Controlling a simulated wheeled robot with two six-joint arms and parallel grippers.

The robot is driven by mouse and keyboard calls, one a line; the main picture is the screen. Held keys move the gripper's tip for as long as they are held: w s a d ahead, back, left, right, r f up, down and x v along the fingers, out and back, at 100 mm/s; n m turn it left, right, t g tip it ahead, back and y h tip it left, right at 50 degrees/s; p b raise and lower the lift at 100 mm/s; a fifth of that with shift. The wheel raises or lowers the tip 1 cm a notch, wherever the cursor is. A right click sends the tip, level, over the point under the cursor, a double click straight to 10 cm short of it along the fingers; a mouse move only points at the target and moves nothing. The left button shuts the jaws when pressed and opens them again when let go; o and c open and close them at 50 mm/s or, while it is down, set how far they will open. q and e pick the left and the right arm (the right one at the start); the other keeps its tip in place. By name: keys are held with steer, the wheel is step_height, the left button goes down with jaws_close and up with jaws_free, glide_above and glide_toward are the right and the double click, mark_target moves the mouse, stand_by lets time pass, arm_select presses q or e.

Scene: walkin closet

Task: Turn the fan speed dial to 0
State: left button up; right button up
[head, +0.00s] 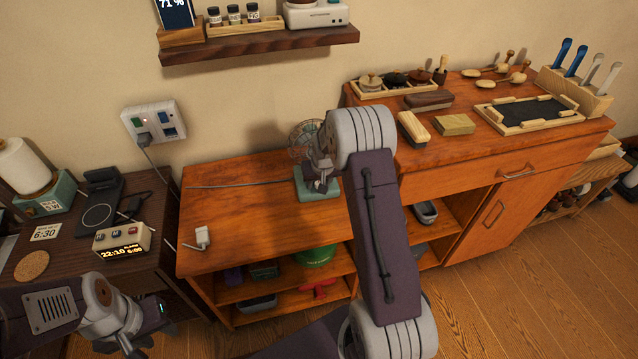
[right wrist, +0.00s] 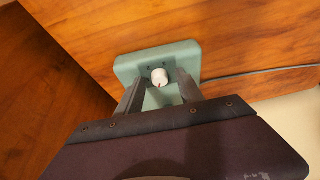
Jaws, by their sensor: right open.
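The fan (head: 305,135) stands on the orange wooden cabinet, its cage partly hidden behind my right arm. Its teal base (head: 320,194) also shows in the right wrist view (right wrist: 190,55). The white round speed dial (right wrist: 159,76) sits on the base, with a small dark reddish mark on its lower part and tiny marks around it; the numbers are unreadable. My right gripper (right wrist: 160,84) is open, one finger on each side of the dial in that picture; contact cannot be told. My left gripper (head: 135,342) is low at the left, away from the fan, its jaws unclear.
A cable (head: 235,185) runs left from the fan across the cabinet top (head: 245,220). A white plug adapter (head: 201,237) lies near the front left. An alarm clock (head: 122,239) stands on the dark table. A wall shelf (head: 260,43) hangs above.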

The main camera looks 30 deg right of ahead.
jaws_close()
steer(key=shift+r+n, duration=0.1)
steer(key=shift+n, duration=0.2)
steer(key=shift+d+n+p, duration=0.1)
steer(key=shift+n+p, duration=0.2)
steer(key=n+b, duration=0.1)
steer(key=b, duration=0.1)
steer(key=n+y+b, duration=0.1)
steer(key=b, duration=0.1)
steer(key=shift+d+f, duration=0.1)
steer(key=shift+f, duration=0.3)
steer(key=shift+r+n+y, duration=0.3)
steer(key=shift+n, duration=0.3)
jaws_free()
